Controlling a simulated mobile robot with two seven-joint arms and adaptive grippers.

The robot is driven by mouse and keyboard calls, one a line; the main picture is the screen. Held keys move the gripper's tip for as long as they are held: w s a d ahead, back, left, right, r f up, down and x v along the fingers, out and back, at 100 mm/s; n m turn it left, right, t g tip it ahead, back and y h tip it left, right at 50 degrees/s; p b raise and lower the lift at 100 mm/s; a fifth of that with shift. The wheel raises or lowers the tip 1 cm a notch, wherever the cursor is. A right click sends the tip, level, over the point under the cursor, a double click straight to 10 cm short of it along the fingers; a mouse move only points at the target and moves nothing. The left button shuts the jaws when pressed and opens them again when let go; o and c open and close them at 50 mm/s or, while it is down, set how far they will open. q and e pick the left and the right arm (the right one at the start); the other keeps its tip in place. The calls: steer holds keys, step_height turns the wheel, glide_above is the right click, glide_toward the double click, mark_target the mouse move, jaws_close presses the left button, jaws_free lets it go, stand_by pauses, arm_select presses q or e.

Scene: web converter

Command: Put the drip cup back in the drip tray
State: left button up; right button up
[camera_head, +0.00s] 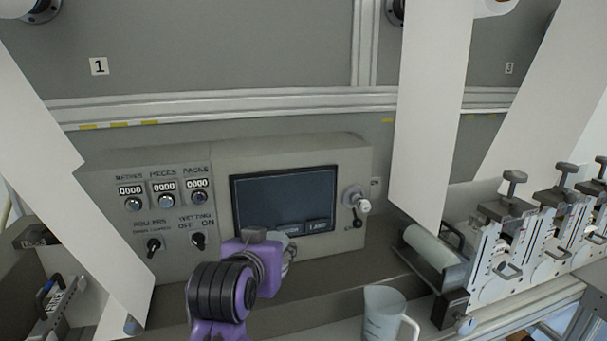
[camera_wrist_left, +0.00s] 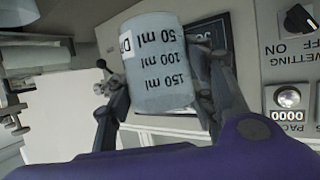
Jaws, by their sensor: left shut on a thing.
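My left gripper (camera_head: 284,245) is in front of the control panel, just below its dark screen, and is shut on the drip cup. In the left wrist view the drip cup (camera_wrist_left: 158,65) is a pale cup with millilitre marks and a partly visible label beginning "D". A finger lies on each side of it. Its lettering runs the same way up as the panel's, so it looks about upright. In the head view my wrist hides most or all of the cup. I cannot make out the drip tray for sure. My right gripper is not in view.
A white jug with a handle (camera_head: 384,315) stands on the ledge right of my gripper. The control panel (camera_head: 355,165) with knobs and counters is close behind. White web sheets (camera_head: 432,100) hang at both sides. Metal clamp units (camera_head: 505,250) stand at right.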

arm_select(q)
steer(key=s+a+f+n+y, duration=0.2)
steer(key=s+a+f, duration=0.6)
steer(key=a, duration=0.2)
steer(key=shift+a, duration=0.4)
